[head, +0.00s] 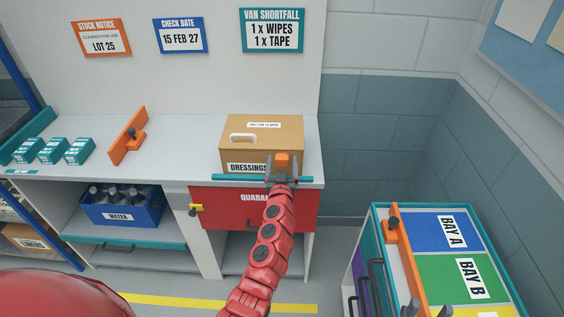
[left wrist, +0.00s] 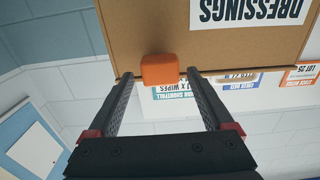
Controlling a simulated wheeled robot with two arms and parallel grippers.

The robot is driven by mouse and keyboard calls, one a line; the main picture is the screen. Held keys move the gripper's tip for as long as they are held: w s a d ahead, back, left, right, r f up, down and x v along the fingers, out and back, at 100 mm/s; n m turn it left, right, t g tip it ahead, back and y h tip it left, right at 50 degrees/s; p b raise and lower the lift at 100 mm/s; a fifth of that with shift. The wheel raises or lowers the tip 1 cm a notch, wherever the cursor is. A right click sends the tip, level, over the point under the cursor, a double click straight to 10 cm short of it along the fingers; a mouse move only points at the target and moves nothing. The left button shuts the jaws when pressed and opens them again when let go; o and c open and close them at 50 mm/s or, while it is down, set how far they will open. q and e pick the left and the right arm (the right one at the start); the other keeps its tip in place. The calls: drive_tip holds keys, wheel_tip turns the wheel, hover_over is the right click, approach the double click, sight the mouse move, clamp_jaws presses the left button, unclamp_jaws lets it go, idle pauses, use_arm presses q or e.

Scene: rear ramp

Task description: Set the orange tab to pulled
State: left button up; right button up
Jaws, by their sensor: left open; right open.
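The orange tab (head: 283,160) is at the front of the brown DRESSINGS box (head: 236,156), towards its right end. In the left wrist view the picture is upside down, and the tab (left wrist: 160,70) shows at the box's edge. My left gripper (head: 282,178) is open in front of the tab. Its fingertips (left wrist: 160,76) are on either side of the tab, with a gap on each side. How far out the tab is I cannot tell.
A teal bar (head: 231,178) runs along the counter edge below the box. A red quarantine panel (head: 222,206) is under it. A cart (head: 454,226) with coloured bays is at right.

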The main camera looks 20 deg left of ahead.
use_arm(q)
drive_tip(key=shift+w+a, duration=0.1)
drive_tip(key=shift+w, duration=0.1)
clamp_jaws()
idle(0.4)
